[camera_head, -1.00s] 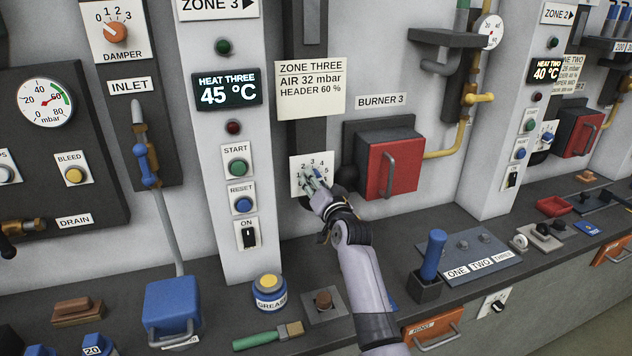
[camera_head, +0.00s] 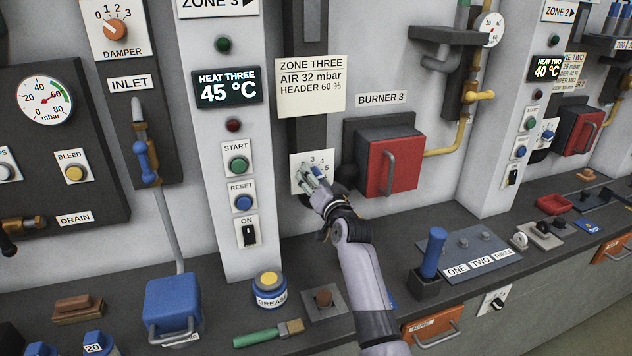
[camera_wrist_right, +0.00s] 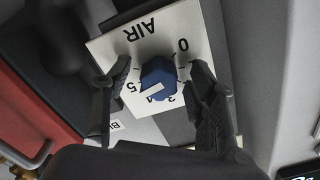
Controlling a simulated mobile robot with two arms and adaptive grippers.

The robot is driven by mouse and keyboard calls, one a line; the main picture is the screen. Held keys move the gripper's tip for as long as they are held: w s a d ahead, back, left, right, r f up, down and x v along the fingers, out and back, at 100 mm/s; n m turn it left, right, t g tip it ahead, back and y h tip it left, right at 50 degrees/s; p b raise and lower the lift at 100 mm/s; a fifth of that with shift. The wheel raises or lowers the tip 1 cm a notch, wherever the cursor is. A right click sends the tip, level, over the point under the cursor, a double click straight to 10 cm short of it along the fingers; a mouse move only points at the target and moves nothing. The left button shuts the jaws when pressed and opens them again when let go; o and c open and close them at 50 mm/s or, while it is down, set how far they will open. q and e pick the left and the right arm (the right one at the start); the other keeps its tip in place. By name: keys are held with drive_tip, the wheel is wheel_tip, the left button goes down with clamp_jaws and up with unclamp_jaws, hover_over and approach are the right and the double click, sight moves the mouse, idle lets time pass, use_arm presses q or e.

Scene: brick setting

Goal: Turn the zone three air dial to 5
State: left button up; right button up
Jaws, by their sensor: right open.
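The zone three air dial is a blue knob (camera_wrist_right: 158,78) with a white pointer mark on a white plate (camera_wrist_right: 188,30) lettered AIR. In the right wrist view, the mark lies on the side of the 4 and 5, but its exact number is unclear. My right gripper (camera_wrist_right: 160,66) is open, with one dark finger on each side of the knob; gaps show between fingers and knob. In the head view, my right gripper (camera_head: 313,176) is in front of the dial plate (camera_head: 298,160) and covers most of the knob. My left gripper is out of view.
A red burner box (camera_head: 392,165) with a handle juts out just right of the dial. A note (camera_head: 310,88) above reads AIR 32 mbar.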

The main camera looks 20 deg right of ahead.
drive_tip(key=s, duration=1.2)
drive_tip(key=shift+d, duration=0.2)
